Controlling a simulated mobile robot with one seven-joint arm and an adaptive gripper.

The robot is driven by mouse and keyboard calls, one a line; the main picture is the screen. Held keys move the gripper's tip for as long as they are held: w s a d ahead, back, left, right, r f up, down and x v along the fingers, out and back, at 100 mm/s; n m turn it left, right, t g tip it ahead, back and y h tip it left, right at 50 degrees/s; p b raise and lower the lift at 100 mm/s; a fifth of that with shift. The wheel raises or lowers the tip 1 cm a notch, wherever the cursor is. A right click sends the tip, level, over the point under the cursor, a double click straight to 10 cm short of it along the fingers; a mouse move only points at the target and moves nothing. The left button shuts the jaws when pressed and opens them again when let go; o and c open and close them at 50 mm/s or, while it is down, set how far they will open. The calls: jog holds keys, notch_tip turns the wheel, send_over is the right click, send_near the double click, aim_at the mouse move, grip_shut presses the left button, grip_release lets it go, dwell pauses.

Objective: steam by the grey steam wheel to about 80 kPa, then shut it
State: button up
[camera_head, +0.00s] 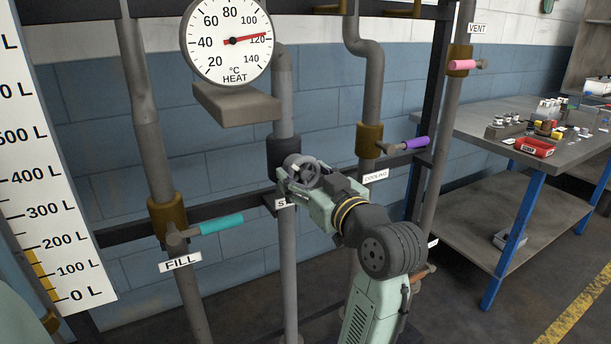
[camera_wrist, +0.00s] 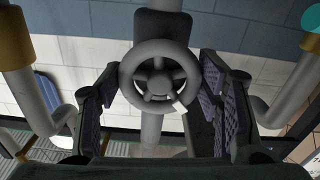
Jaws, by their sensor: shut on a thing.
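The grey steam wheel (camera_head: 303,168) sits on a vertical pipe with a dark valve body, above a label partly hidden by my gripper. My gripper (camera_head: 299,177) reaches it from the lower right and is shut on its rim. In the wrist view the wheel (camera_wrist: 159,49) faces me, upright in the middle, with the ridged pads of my gripper (camera_wrist: 160,92) on its left and right sides. No kPa dial shows in either view.
The teal FILL handle (camera_head: 222,224) is left of the wheel. The purple COOLING handle (camera_head: 408,144) is to its right, and the pink VENT handle (camera_head: 465,65) is further right and higher. A level scale (camera_head: 50,215) stands at far left, a workbench (camera_head: 475,125) at right.

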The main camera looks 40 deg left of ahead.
jog(key=shift+r, duration=0.1)
jog(key=m+p, duration=0.2)
jog(key=m, duration=0.2)
jog(key=shift+r+p, duration=0.1)
jog(key=shift+p, duration=0.3)
jog(key=shift+m+p, duration=1.55)
jog(key=shift+m, duration=0.85)
jog(key=o, duration=1.2)
jog(key=shift+c, duration=0.2)
jog(key=v, duration=0.7)
jog(key=shift+s+d, duration=0.15)
jog(key=shift+d, duration=0.1)
